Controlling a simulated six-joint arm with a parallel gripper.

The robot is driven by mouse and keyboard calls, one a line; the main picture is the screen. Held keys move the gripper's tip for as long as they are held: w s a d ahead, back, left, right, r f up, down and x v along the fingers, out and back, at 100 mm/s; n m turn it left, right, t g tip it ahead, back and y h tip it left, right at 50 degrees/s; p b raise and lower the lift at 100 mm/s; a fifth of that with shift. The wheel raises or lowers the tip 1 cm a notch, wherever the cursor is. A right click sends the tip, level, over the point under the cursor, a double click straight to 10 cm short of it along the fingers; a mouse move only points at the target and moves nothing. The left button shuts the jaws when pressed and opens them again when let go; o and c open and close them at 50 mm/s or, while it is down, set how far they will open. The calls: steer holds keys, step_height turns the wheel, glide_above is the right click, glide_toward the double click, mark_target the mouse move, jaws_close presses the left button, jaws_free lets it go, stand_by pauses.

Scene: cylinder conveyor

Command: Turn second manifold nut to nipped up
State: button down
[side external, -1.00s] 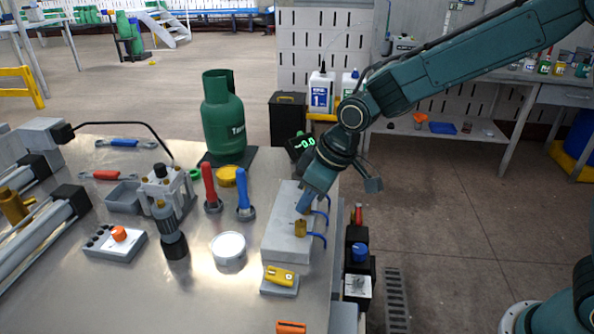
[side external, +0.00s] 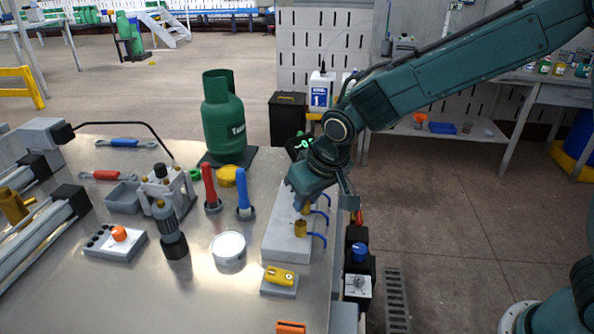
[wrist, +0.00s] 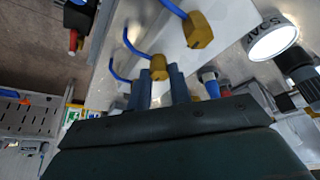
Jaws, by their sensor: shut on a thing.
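The pale manifold block (side external: 284,243) lies along the bench's right edge, with brass nuts and blue hoses on it. The nearest brass nut (side external: 300,228) stands free; it also shows in the wrist view (wrist: 198,30). The second brass nut (wrist: 158,67) sits at the tips of my gripper (wrist: 159,82), with one grey finger on each side. My gripper is shut on this nut, over the block, in the side view (side external: 299,202). The far end of the block and any nut there are hidden behind my wrist. The nut's tightness cannot be read.
A blue-handled tool (side external: 244,194) and a red-handled tool (side external: 210,188) stand upright left of the block. A white round tin (side external: 229,248) and a yellow device (side external: 279,277) are near its front. A green gas cylinder (side external: 223,120) stands behind. Blue hoses (side external: 318,240) curve off the block's right side.

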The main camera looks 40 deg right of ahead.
steer(key=c, duration=1.3)
jaws_free()
steer(key=v, duration=1.4)
steer(key=shift+f, duration=0.1)
steer(key=s+d+r, duration=0.3)
steer(key=s+d, duration=0.7)
steer(key=d, duration=0.1)
steer(key=shift+t, duration=0.6)
steer(key=s+d+f, duration=0.1)
steer(key=s, duration=0.2)
steer(key=s+d+f, duration=0.1)
steer(key=s+d, duration=0.1)
steer(key=s, duration=0.2)
steer(key=s+d+f, duration=0.1)
steer(key=s+d, duration=0.1)
steer(key=s, duration=0.2)
steer(key=shift+s+d+f, duration=0.1)
steer(key=shift+d+f, duration=0.05)
steer(key=shift+f, duration=0.15)
